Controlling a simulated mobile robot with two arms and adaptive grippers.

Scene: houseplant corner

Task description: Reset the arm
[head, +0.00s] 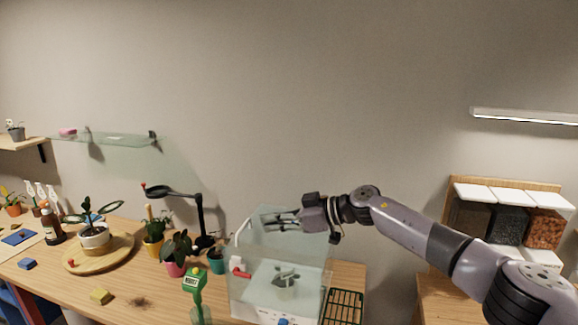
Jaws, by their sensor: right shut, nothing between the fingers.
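My right arm reaches in from the right in the head view. Its gripper (283,220) points left and is shut, with nothing held. It hangs over the clear box (277,262), whose see-through walls and raised lid are close around the gripper. I cannot tell whether the fingers touch the box. A small plant (286,280) shows inside the box, below the gripper. My left gripper is not in view.
Several potted plants, a black lamp (201,216) and a green meter (194,283) stand left of the box. A wooden turntable (118,247) carries a white pot. A green rack (343,305) lies at right. Bins of substrate (545,230) stand far right.

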